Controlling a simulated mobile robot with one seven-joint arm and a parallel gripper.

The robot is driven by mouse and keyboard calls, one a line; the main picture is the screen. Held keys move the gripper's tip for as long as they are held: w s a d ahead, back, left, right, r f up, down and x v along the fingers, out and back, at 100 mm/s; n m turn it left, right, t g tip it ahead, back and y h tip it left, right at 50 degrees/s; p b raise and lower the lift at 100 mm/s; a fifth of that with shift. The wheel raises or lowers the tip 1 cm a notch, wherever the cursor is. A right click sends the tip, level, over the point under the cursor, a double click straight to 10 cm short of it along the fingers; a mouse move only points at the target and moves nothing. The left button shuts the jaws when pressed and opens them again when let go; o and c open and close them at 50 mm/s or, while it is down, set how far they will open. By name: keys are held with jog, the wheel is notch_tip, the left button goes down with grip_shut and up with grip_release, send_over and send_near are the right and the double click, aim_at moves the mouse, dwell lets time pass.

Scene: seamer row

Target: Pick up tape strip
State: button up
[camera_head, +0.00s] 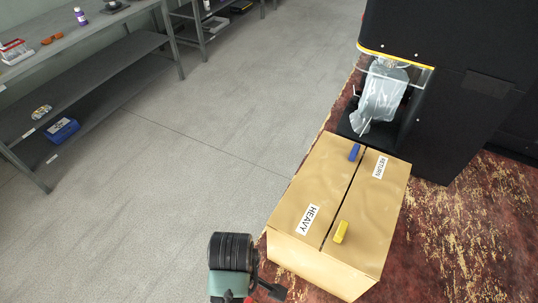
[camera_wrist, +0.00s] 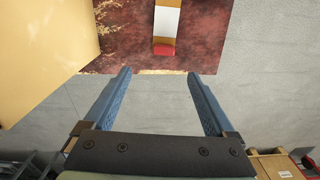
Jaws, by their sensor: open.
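A narrow strip-shaped item (camera_wrist: 167,20), white in the middle with brown ends and a red tip, lies on the worn red-brown tabletop (camera_wrist: 120,40) in the wrist view, running off the top edge. It may be the tape strip; I cannot tell for sure. My gripper (camera_wrist: 159,76) is open and empty, its two blue fingers apart, with the item beyond and roughly between the fingertips. In the head view my wrist shows at the bottom beside the cardboard box; the strip-shaped item is not visible there.
A cardboard box (camera_head: 300,190) labelled HEAVY and RETURN stands on the table, with a blue piece (camera_head: 354,152) and a yellow piece (camera_head: 341,232) on top. A black machine (camera_head: 450,90) holding a clear bag (camera_head: 380,95) stands behind. Grey shelving (camera_head: 85,80) is left across open floor.

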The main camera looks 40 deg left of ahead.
jog(key=f, duration=0.6)
jog(key=shift+s+f, duration=0.2)
jog(key=shift+f, duration=0.05)
jog(key=f, duration=0.4)
jog(key=shift+s+d, duration=0.1)
jog(key=shift+s, duration=0.15)
jog(key=shift+f, duration=0.65)
jog(key=shift+c, duration=0.3)
jog(key=c, duration=1.4)
